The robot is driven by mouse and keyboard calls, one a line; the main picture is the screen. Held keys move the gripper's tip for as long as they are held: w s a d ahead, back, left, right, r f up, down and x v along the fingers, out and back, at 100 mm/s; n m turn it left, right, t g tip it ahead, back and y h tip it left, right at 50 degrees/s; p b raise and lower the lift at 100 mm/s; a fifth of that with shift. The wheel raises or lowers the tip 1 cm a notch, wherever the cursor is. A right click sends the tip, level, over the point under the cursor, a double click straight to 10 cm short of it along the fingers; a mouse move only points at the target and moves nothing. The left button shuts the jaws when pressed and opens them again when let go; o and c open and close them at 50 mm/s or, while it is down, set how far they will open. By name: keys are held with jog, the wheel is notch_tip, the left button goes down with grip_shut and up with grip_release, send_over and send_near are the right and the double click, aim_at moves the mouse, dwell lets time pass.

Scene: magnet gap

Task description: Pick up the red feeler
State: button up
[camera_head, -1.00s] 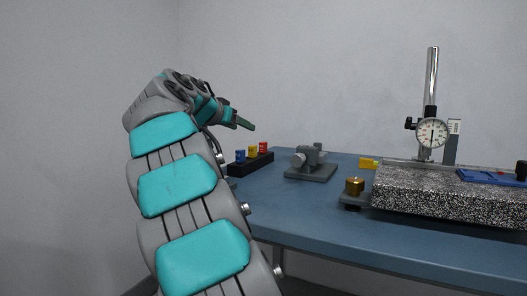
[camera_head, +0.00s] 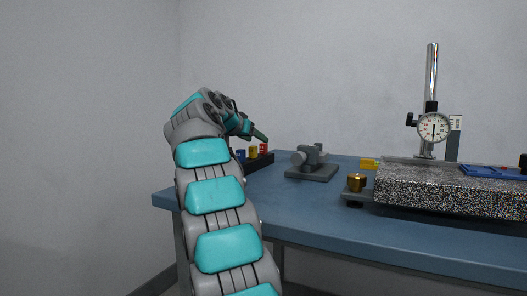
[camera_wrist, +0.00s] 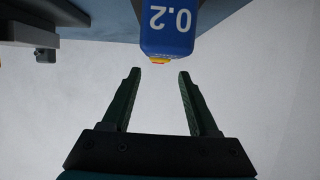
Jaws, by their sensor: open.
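The red feeler (camera_head: 263,148) stands at the right end of a black rack (camera_head: 262,161), past the yellow feeler (camera_head: 253,153) and the blue feeler (camera_head: 240,155). My gripper (camera_head: 261,136) is just above the rack in the head view, and its fingers are green. In the wrist view my gripper (camera_wrist: 159,76) is open and empty. A blue feeler marked 0.2 (camera_wrist: 168,38) is upside down in that view, beyond the fingertips. Thin yellow and red edges show behind it, so the red feeler is mostly hidden there.
A grey fixture (camera_head: 312,163) stands on the blue table (camera_head: 300,205) to the right of the rack. Further right are a brass knob (camera_head: 356,183), a yellow block (camera_head: 369,164), a speckled slab (camera_head: 440,190) and a dial gauge (camera_head: 433,127) on a post. The table front is clear.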

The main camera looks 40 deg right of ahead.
aim_at(263, 144)
jog(key=x, duration=0.4)
jog(key=shift+s+f, duration=0.1)
jog(key=shift+s, duration=0.15)
grip_shut()
